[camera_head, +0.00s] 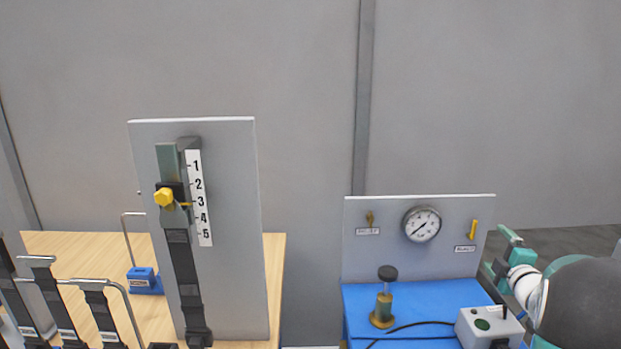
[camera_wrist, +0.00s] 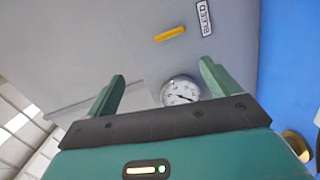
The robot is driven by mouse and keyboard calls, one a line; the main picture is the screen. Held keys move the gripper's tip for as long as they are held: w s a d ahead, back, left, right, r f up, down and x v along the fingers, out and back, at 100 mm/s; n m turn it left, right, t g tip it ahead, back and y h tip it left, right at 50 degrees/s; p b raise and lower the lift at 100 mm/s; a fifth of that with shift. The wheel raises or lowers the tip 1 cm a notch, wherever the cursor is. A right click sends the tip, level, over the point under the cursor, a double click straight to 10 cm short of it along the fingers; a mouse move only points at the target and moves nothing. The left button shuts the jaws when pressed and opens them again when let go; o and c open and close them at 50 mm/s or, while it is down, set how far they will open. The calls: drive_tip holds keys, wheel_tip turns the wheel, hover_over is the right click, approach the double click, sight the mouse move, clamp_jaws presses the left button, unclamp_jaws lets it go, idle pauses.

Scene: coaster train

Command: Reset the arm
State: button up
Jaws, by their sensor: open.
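My gripper (camera_head: 501,255) is at the right in the head view, beside the right edge of the grey gauge panel (camera_head: 390,262). Its two green fingers are spread and empty. In the wrist view my gripper (camera_wrist: 162,72) is open, with nothing held between the fingers. The round gauge (camera_wrist: 181,92) shows between them, and a yellow lever (camera_wrist: 170,34) with a BLEED label (camera_wrist: 205,18) lies beyond. My arm's rounded dark link fills the lower right of the head view.
A blue bench (camera_head: 357,300) carries a brass part with a black knob (camera_head: 386,278), a cable and a grey box (camera_head: 489,327).

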drive_tip(key=s+a+r+m+g+h, duration=0.1)
drive_tip(key=s+a+r+m+g, duration=0.3)
drive_tip(key=a, duration=0.5)
drive_tip(key=s+a+r+m+g+h, duration=0.1)
drive_tip(key=s+a+r+m, duration=0.1)
drive_tip(key=s+a+m, duration=0.5)
drive_tip(key=s+a+f+m+g+y, duration=0.2)
drive_tip(key=s+a+f+g, duration=0.1)
drive_tip(key=s+a, duration=0.7)
drive_tip(key=s+a+f+m+g+y, duration=0.1)
drive_tip(key=s+a+f+g+y, duration=0.1)
drive_tip(key=s+a, duration=0.7)
drive_tip(key=shift+s+a+f+m+g+y, duration=0.4)
drive_tip(key=shift+a+f+g, duration=0.1)
drive_tip(key=shift+a+g, duration=0.35)
drive_tip(key=shift+c, duration=0.5)
